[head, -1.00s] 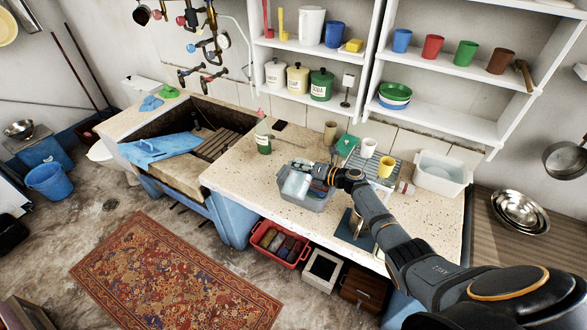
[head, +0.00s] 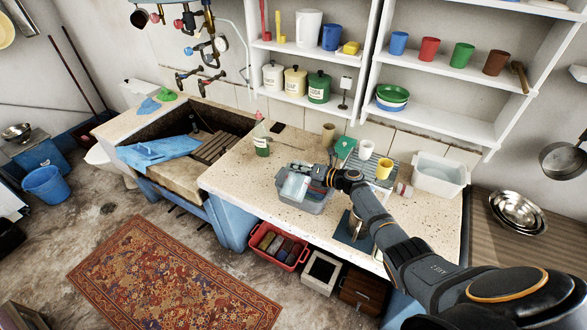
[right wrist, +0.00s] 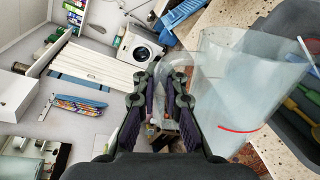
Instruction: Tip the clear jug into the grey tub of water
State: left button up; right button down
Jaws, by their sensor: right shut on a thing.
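The clear jug (head: 291,186) is over the grey tub (head: 303,205) on the speckled counter. My right gripper (head: 328,177) is shut on its handle, to the right of the jug. In the right wrist view the handle runs between the fingers (right wrist: 160,105), and the jug (right wrist: 222,85) shows a red line on its wall. The tub (right wrist: 272,28) shows beside and behind the jug, with green, yellow and blue pieces in it. The jug looks tilted in the head view; how far, and whether water flows, I cannot tell. My left gripper is not in view.
A dish rack with cups (head: 384,167) and a white basin (head: 440,176) stand behind and right. A red crate (head: 278,246) sits below the counter's front.

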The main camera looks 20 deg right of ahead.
aim_at(301, 163)
dwell(0.3)
jog(key=shift+w+d+f+m+b, duration=0.3)
jog(key=shift+w+d+m+b, duration=0.45)
jog(key=shift+m, duration=0.15)
jog(key=shift+s, duration=0.1)
dwell(0.7)
jog(key=shift+w+d+f+m+g+b, duration=0.25)
jog(key=shift+w+d+m+b, duration=0.2)
jog(key=shift+b, duration=0.3)
jog(key=shift+w+d+m+y+b, duration=0.3)
jog(key=shift+w+m+b, duration=0.05)
jog(key=shift+b, duration=0.15)
jog(key=shift+r, duration=0.15)
